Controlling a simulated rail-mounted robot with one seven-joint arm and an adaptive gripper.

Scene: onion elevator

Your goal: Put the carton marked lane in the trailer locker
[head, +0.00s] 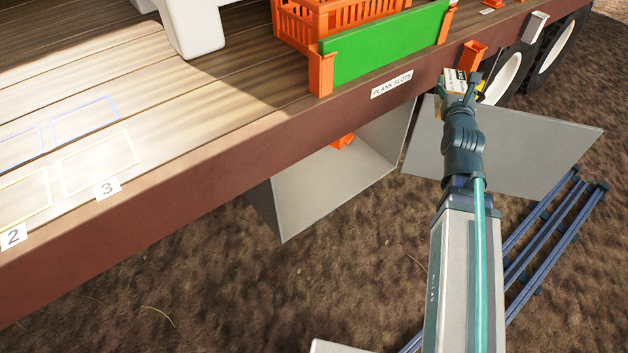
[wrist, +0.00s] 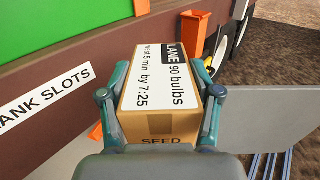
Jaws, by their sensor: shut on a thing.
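The carton marked LANE (wrist: 160,88) is a brown box with a white label reading "90 bulbs" and "by 7:25", and "SEED" on its near face. My gripper (wrist: 163,98) is shut on it, one finger on each side. In the head view the carton (head: 455,80) is held at the trailer's side edge, partly hidden by my gripper (head: 459,92). The trailer locker (head: 322,195) is the grey box under the deck, left of my arm. Its grey door (head: 510,150) is swung open to the right. Something orange shows inside; most of the interior is hidden.
The trailer deck's brown side (head: 200,165) overhangs the locker, with a "PLANK SLOTS" label (head: 392,84). A green plank (head: 385,45) stands in orange brackets before an orange crate (head: 300,22). Blue rails (head: 555,225) lie right of my arm. Wheels (head: 505,75) stand behind the door.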

